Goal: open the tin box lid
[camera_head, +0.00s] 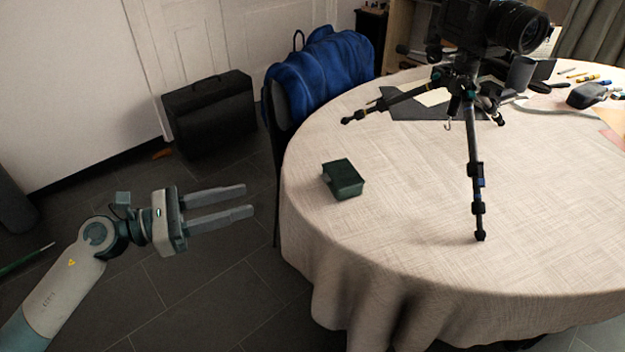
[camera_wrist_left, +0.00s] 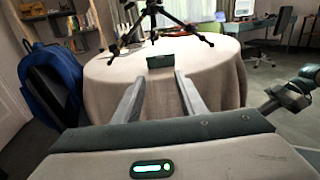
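The tin box (camera_head: 344,178) is a small dark green box with its lid shut. It sits on the near left part of the round table (camera_head: 420,200), which has a beige cloth. It also shows in the left wrist view (camera_wrist_left: 160,61), beyond my fingers and between them. My left gripper (camera_head: 249,202) is open and empty. It is off the table's left edge, to the left of the box and apart from it. Its two fingers also show in the left wrist view (camera_wrist_left: 157,88). My right gripper is not seen in the head view; an arm part shows at the right of the wrist view, its fingers unclear.
A tripod with a camera (camera_head: 471,130) stands on the table right of the box, one leg reaching toward the front. A black case (camera_head: 210,115) stands by the wall. Cloth around the box is clear.

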